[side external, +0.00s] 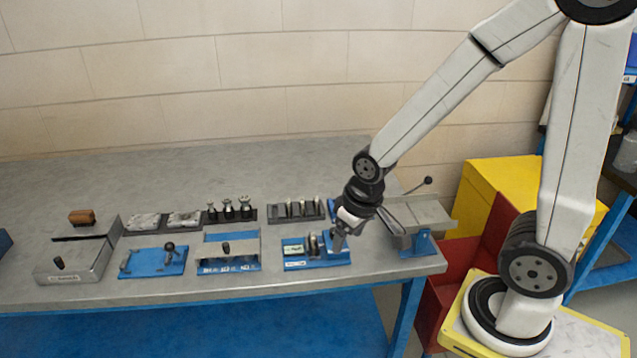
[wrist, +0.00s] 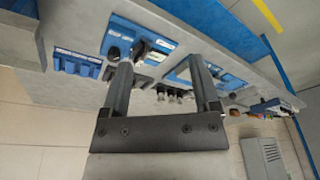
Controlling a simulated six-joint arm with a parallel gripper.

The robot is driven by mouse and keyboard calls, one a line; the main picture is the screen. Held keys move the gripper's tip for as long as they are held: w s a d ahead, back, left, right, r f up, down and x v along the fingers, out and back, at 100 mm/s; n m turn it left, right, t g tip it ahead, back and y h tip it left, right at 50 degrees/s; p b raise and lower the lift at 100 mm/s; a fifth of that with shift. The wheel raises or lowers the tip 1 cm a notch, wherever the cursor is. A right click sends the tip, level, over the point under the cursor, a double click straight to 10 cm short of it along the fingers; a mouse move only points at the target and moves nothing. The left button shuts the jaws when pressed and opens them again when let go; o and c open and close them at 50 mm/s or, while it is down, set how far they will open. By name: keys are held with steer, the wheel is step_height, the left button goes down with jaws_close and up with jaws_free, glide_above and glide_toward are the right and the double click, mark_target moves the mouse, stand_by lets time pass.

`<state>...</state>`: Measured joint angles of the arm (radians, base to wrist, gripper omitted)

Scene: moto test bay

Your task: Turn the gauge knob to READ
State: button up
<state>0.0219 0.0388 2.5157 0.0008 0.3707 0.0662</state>
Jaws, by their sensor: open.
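A blue fixture (side external: 339,260) near the right end of the bench carries a pale display block and small upright dark parts. I take it for the gauge fixture, but the knob and a READ mark are too small to make out. My gripper (side external: 338,245) is over the right part of this fixture, its tips hard to separate from it. In the wrist view my gripper (wrist: 161,65) is open, its two dark fingers wide apart with nothing between them. A blue fixture with a dark round knob (wrist: 113,53) shows there beyond the left finger. Contact cannot be told.
To the left are a blue plate with a black knob (side external: 228,265), a blue plate with a lever (side external: 153,263) and a grey box (side external: 75,263). Racks (side external: 296,211) stand behind. A grey vise-like device with a ball-ended lever (side external: 418,215) is close on the right.

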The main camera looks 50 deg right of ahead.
steer(key=w+d+f+m+g, duration=0.1)
steer(key=w+d+m, duration=0.4)
steer(key=w+m, duration=0.1)
steer(key=m+g, duration=0.1)
steer(key=m, duration=0.6)
glide_toward(335, 228)
steer(key=shift+s+a+f, duration=0.4)
steer(key=shift+a+f, duration=0.1)
steer(key=shift+a, duration=0.25)
steer(key=shift+w+d+f, duration=0.15)
steer(key=shift+w+d, duration=0.05)
steer(key=shift+d, duration=0.2)
steer(key=shift+f, duration=0.1)
steer(key=shift+f, duration=3.8)
jaws_close()
